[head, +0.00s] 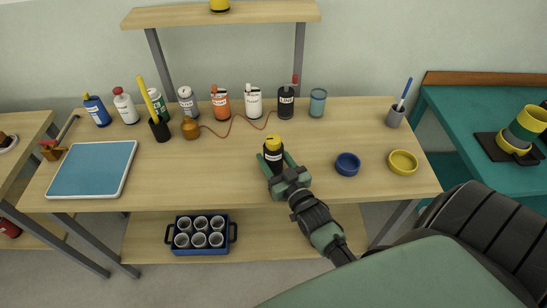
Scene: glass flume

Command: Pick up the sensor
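Nothing in the head view is clearly marked as the sensor. A black cylinder with a yellow top and a pale label (273,157) stands upright near the middle of the wooden bench. My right gripper (274,161) reaches in from the lower right, with one green finger on each side of this cylinder. I cannot tell whether the fingers press on it or stand slightly apart. The gripper's palm hides the cylinder's lower part. A round brown object (190,128) with a thin red cord sits further back left. My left gripper is out of view.
A row of labelled bottles (221,102) lines the back of the bench (220,180). A blue bowl (347,164) and a yellow bowl (403,162) stand right of my gripper. A blue tray (93,168) lies left. A blue crate of cups (201,247) is on the lower shelf.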

